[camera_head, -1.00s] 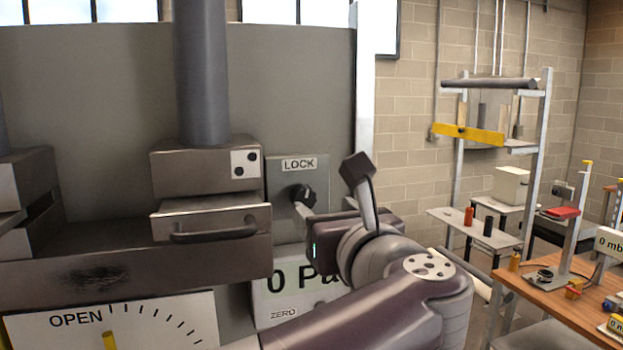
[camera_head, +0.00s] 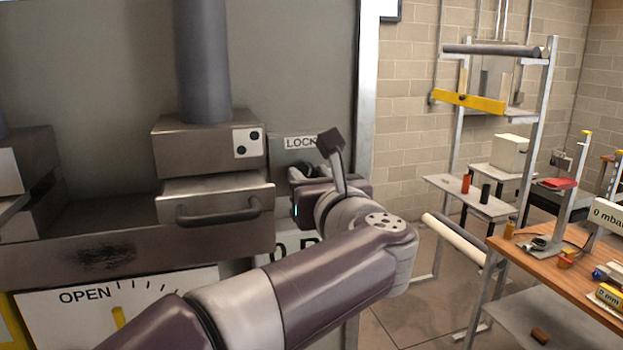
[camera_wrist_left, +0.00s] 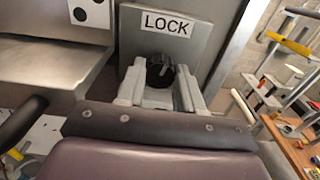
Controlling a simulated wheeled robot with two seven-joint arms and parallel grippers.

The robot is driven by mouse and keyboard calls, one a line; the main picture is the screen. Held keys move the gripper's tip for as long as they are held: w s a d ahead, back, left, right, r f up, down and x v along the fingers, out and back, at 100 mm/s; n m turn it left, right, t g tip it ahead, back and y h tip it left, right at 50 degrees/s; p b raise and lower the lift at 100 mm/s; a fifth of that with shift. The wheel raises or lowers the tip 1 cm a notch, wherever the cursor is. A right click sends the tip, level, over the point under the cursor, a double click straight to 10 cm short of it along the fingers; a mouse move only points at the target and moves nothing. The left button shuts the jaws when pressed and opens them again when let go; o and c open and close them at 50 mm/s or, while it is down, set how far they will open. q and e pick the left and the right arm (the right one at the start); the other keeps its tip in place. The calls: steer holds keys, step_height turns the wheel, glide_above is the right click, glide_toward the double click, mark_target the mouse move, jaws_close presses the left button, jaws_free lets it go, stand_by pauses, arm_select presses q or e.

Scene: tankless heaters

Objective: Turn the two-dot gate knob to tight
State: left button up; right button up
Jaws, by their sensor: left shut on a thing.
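The two-dot gate has a metal housing (camera_head: 205,145) with a two-dot plate (camera_head: 248,144). Below it is a drawer-like front with a dark bar handle (camera_head: 218,212). To its right is a grey panel (camera_wrist_left: 205,45) labelled LOCK (camera_head: 301,142). The dark knob (camera_wrist_left: 160,68) sits on that panel, below the label. My left gripper (camera_wrist_left: 160,80) is at the knob, one finger on each side, shut on it. In the head view the left wrist partly covers the knob. The knob's exact angle is hard to read. My right gripper is out of view.
An OPEN dial (camera_head: 80,297) with a yellow pointer is at the lower left. A pressure display (camera_head: 283,246) below the knob is mostly covered by my left arm. A workbench (camera_head: 530,262) and a metal frame (camera_head: 540,110) stand at the right.

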arm_select(q)
steer(key=shift+m, duration=0.3)
steer(key=shift+m+b, duration=0.45)
steer(key=shift+m, duration=0.45)
steer(key=m, duration=0.2)
steer(key=shift+m, duration=0.3)
steer(key=m, duration=0.2)
steer(key=shift+d+m, duration=0.1)
steer(key=shift+m, duration=0.3)
steer(key=m, duration=0.2)
steer(key=shift+m, duration=0.4)
steer(key=m+p, duration=0.1)
steer(key=m, duration=0.3)
steer(key=shift+m+p, duration=1.05)
steer(key=shift+m, duration=1.15)
steer(key=shift+f+m, duration=0.1)
steer(key=shift+m, duration=0.2)
